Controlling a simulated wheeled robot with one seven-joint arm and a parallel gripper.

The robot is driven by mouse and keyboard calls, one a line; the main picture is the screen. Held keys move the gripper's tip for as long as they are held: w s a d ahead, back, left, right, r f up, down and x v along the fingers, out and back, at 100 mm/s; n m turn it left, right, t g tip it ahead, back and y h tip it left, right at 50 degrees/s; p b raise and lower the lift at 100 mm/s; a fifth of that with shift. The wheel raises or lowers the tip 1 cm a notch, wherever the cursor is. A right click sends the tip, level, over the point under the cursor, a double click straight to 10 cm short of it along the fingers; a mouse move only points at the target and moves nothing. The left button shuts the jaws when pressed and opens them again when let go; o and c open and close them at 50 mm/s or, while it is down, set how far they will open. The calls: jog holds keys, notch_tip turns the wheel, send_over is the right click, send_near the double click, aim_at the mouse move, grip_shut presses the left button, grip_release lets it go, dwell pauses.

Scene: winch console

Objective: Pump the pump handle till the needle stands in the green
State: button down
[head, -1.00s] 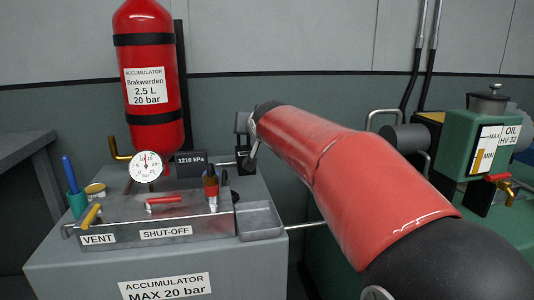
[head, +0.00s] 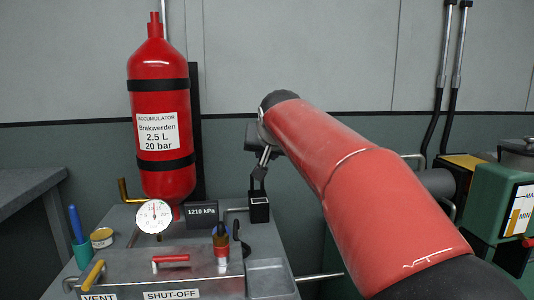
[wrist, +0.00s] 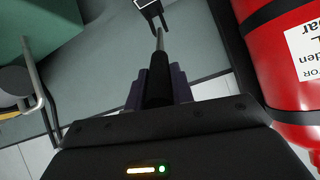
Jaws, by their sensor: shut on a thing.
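The pump handle (head: 265,158) shows in the head view as a thin metal rod rising from the small black pump (head: 259,208) behind the console. In the wrist view its black grip (wrist: 159,82) lies between the purple fingers of my gripper (wrist: 160,90), which is shut on it. My gripper (head: 253,140) is mostly hidden behind my red arm in the head view. The round white gauge (head: 153,216) stands below the red accumulator. Its needle points roughly upward; I cannot make out a green band. The readout (head: 202,214) beside it says 1210 kPa.
The red accumulator (head: 160,90) stands left of the pump. A red shut-off lever (head: 171,259) and a yellow vent lever (head: 93,275) sit on the console front. A teal cup (head: 81,255) holds a blue pen. The green oil tank (head: 495,200) stands at right.

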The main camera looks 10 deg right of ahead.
jog(key=c, duration=1.2)
grip_release()
jog(key=shift+s, duration=0.1)
jog(key=v, duration=0.7)
jog(key=shift+s+r, duration=0.25)
jog(key=shift+s, duration=0.05)
